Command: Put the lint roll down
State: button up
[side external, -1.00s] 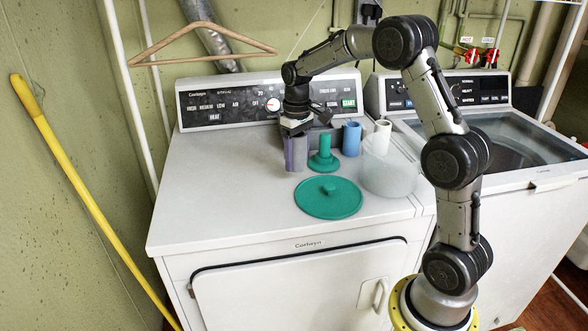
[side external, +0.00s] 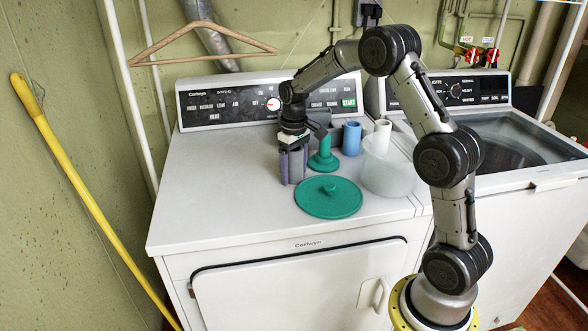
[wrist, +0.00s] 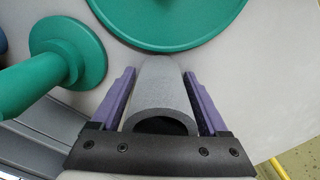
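The lint roll (wrist: 162,95) is a grey hollow tube. In the side external view the roll (side external: 296,168) stands upright on the white dryer top, partly hidden by my fingers. My gripper (side external: 294,180) points down from above with its two purple fingers on either side of the roll. In the wrist view my gripper (wrist: 160,74) shows narrow gaps between the fingers and the roll, so it looks open around it. The upper end of the roll lies close to the gripper's palm.
A teal pedestal piece (side external: 323,160) stands just right of the roll. A flat teal lid (side external: 335,205) lies in front. A blue cylinder (side external: 351,140), a white cylinder (side external: 383,128) and a translucent tub (side external: 390,178) stand farther right. The dryer top (side external: 215,200) is clear at left.

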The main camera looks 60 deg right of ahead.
jog(key=shift+o, duration=0.7)
notch_tip(320, 180, up, 12)
jog(key=s+a+r+t, duration=0.1)
jog(key=s+a+r, duration=0.4)
jog(key=s+a, duration=0.1)
jog(key=s+a+f+n+t, duration=0.1)
jog(key=s+a, duration=0.4)
jog(key=s, duration=0.5)
jog(key=s+a+f+t, duration=0.1)
jog(key=s+a+t, duration=0.2)
jog(key=s, duration=0.7)
jog(key=shift+a+f+n, duration=0.25)
jog(key=shift+a+n, duration=0.15)
jog(key=shift+a, duration=0.65)
jog(key=shift+o, duration=0.5)
jog(key=shift+s+a+f+t, duration=0.1)
jog(key=shift+s+f+t, duration=0.25)
jog(key=shift+s, duration=0.15)
